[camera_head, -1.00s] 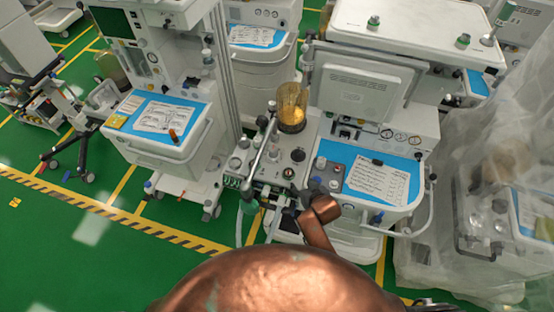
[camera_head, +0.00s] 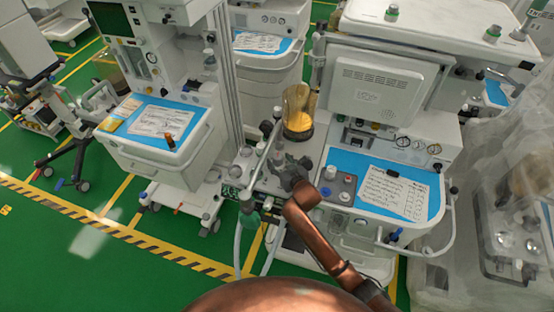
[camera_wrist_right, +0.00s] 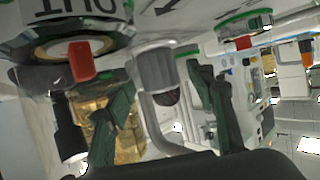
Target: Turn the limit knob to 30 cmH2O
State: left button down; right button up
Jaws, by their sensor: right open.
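My right gripper (camera_head: 287,170) is over the breathing-circuit block of the middle cart, its copper arm coming from below. In the right wrist view the gripper (camera_wrist_right: 162,82) is open, with its two dark fingers apart. A grey ribbed knob (camera_wrist_right: 156,70) shows between and just beyond the fingers; it looks like the limit knob, but no scale or pointer is readable. I cannot tell whether the fingers touch it. In the head view the gripper hides much of this spot. My left gripper is not in view.
An amber canister (camera_head: 299,110) stands behind the gripper. A blue-topped tray with a paper sheet (camera_head: 395,192) lies to the right. A thin metal pipe (camera_head: 264,150) and hoses (camera_head: 240,240) are close on the left. The wrist view shows a red part (camera_wrist_right: 82,60) beside the knob.

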jog(key=shift+x, duration=1.45)
jog(key=shift+d, duration=0.1)
jog(key=shift+c, duration=0.3)
